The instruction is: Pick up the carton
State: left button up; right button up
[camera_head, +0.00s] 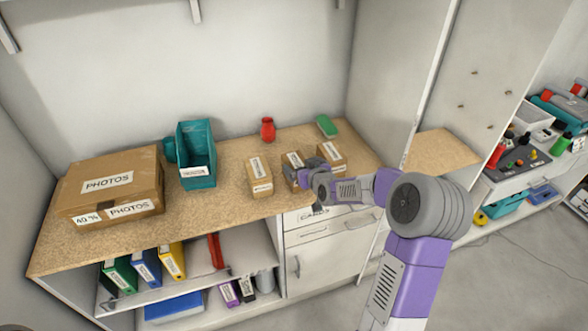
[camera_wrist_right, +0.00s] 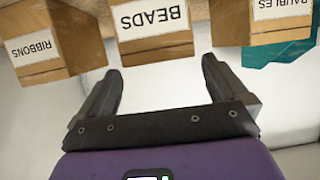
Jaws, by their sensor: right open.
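Three small brown cartons with white labels stand in a row on the counter. In the wrist view, upside down, they read RIBBONS (camera_wrist_right: 50,45), BEADS (camera_wrist_right: 150,32) and BAUBLES (camera_wrist_right: 262,22). In the head view they are the right carton (camera_head: 332,156), the middle carton (camera_head: 291,158) and the left carton (camera_head: 260,178). My right gripper (camera_head: 292,174) is at the middle carton's front, partly hiding it. In the wrist view its fingers (camera_wrist_right: 161,72) are apart and empty, with the BEADS carton ahead between them; contact cannot be told. My left gripper is out of view.
A large PHOTOS box (camera_head: 112,184) and a teal bin (camera_head: 197,172) stand to the left on the counter (camera_head: 222,211). A red vase (camera_head: 268,129) and a green item (camera_head: 326,126) are behind the cartons. A tall side panel (camera_head: 388,70) bounds the right.

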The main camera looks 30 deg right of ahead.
aim_at(297, 163)
jog(key=x, duration=0.5)
jog(key=shift+w+a+f, duration=0.1)
jog(key=shift+w+f, duration=0.05)
jog(key=shift+f, duration=0.05)
jog(key=c, duration=1.1)
notch_tip(297, 163, up, 10)
jog(key=shift+r+p, duration=0.1)
jog(key=shift+p, duration=0.5)
